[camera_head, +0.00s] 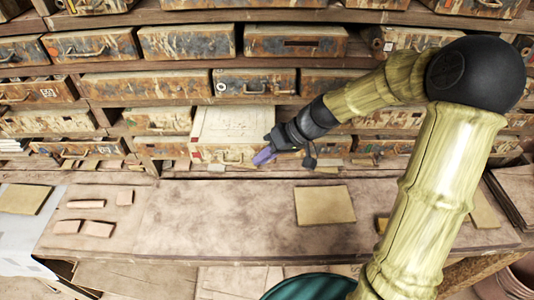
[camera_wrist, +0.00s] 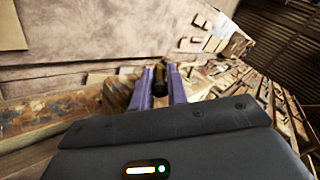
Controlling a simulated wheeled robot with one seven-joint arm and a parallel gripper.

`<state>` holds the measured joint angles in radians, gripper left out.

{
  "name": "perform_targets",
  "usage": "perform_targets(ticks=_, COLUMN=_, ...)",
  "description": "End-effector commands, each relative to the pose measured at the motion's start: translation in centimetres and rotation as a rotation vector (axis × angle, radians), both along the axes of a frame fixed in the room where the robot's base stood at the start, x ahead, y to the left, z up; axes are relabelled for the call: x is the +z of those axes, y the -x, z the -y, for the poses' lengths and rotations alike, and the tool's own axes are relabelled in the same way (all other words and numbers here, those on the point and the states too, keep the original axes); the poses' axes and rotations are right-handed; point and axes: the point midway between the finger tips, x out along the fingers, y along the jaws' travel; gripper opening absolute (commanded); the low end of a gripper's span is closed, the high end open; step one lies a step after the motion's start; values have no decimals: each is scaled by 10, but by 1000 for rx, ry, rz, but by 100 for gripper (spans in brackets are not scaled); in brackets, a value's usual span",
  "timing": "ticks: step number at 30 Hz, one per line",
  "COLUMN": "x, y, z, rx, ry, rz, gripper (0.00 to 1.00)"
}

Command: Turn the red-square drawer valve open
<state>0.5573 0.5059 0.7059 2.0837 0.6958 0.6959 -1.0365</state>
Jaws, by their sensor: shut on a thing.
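A pale-topped drawer (camera_head: 222,126) juts out from the shelf wall at the centre of the head view. My gripper (camera_head: 264,155), with purple fingers, is at its front right. In the wrist view my gripper (camera_wrist: 160,90) has its two fingers on either side of a small dark brown, rounded piece (camera_wrist: 159,79), and is shut on it. I cannot tell whether this piece is the valve.
Worn drawers (camera_head: 186,42) fill the shelf wall. The workbench (camera_head: 220,215) below has a square tan tile (camera_head: 324,204) and several small tiles on the left. Its middle left is mostly clear. A dark green round rim (camera_head: 310,287) is at the bottom.

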Motion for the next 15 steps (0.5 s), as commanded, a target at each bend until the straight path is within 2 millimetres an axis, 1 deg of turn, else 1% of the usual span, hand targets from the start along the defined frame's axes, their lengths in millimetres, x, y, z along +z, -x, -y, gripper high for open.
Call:
perform_targets(ticks=1, x=6, y=-1, z=-3, rx=4, ry=38, rz=4, gripper=0)
perform_targets(ticks=15, x=11, y=-1, z=-13, rx=6, ry=357, rz=-7, gripper=0)
